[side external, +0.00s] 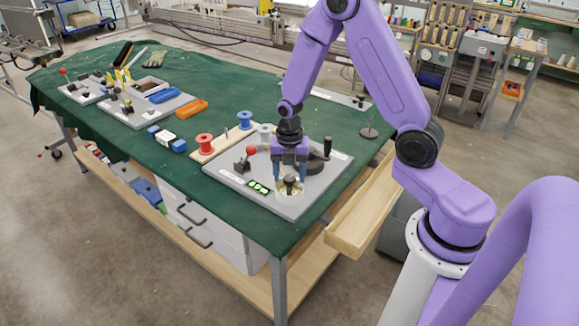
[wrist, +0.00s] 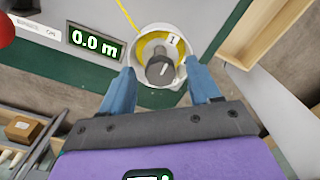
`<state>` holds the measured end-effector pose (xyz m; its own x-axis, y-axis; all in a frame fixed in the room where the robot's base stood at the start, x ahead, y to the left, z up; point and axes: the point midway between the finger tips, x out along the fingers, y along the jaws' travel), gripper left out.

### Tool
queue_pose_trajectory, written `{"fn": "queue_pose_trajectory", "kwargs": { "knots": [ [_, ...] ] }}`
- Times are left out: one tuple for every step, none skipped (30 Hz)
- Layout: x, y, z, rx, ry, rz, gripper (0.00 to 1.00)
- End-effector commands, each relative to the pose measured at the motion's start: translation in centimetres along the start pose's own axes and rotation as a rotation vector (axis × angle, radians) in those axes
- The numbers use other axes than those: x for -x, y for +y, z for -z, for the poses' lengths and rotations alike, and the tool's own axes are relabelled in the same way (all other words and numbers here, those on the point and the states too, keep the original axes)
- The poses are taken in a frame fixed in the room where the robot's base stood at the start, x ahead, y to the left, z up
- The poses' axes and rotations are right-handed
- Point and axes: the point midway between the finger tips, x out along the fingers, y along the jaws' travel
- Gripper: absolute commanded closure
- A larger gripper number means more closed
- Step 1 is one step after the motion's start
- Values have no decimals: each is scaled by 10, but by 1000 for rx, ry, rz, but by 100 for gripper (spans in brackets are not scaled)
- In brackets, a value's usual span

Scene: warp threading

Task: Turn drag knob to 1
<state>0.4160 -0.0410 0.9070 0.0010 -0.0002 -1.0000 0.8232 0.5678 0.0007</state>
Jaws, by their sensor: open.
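The drag knob is a dark round knob (wrist: 158,73) with a short white mark, set in a pale round dial (wrist: 150,42) with a yellow band. A white label with "1" (wrist: 172,40) sits at the dial's upper right in the wrist view. The knob's mark tilts up and to the right, roughly toward the label; I cannot tell whether it lines up exactly. My gripper (wrist: 159,67) is open, with one blue finger on each side of the knob and gaps visible. In the side view my gripper (side external: 290,180) points down over the knob (side external: 289,186).
The grey panel (side external: 228,181) carries a green display (wrist: 95,44) reading "0.0 m", a red-ball lever (side external: 251,151) and a black upright handle (side external: 327,147). A yellow thread (wrist: 127,16) runs to the dial. Red spool (side external: 204,144) and blue spool (side external: 245,120) stand behind. A wooden tray (side external: 362,215) is at right.

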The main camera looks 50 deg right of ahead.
Motion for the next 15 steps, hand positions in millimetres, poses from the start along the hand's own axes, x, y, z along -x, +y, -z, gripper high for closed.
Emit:
{"fn": "queue_pose_trajectory", "kwargs": {
  "knots": [
    [1, 0, 0, 0, 0, -1, 38],
    [3, 0, 0, 0, 0, -1, 38],
    [5, 0, 0, 0, 0, -1, 38],
    [8, 0, 0, -1, -1, -1, 38],
    [11, 1, 0, -1, -1, -2, 38],
    [16, 1, 0, 0, -2, -3, 38],
    [19, 1, 0, 0, -2, -3, 38],
    [24, 1, 0, 0, -3, -4, 38],
    [30, 1, 0, 0, -3, -4, 38],
    [36, 1, 0, 0, -3, -5, 38],
    [41, 1, 0, 0, -3, -6, 38],
    [48, 1, 0, 0, -3, -5, 38],
    [53, 1, 0, 0, -3, -6, 38],
    [58, 1, 0, 0, -3, -6, 38],
    [66, 1, 0, 0, -4, -6, 38]
  ]
}}
